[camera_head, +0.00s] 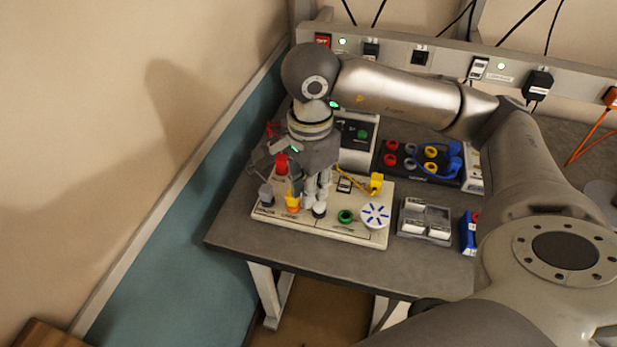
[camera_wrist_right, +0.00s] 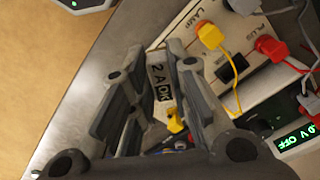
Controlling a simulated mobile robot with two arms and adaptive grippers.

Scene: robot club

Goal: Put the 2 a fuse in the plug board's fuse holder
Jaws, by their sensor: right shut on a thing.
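My right gripper (camera_head: 311,190) points down over the left half of the cream plug board (camera_head: 375,236). In the right wrist view its fingers (camera_wrist_right: 150,92) are shut on the 2 A fuse (camera_wrist_right: 160,82), whose grey label reads "2 A OK". The fuse cannot be made out clearly in the head view. My left gripper is not in view.
Yellow plugs (camera_head: 376,183) and a red plug (camera_head: 281,163) with leads stand near the gripper. A green socket (camera_head: 346,216) and a blue-marked white dial (camera_head: 375,214) lie to the right. A tray (camera_head: 425,235) sits beside the board; a meter (camera_head: 357,143) stands behind.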

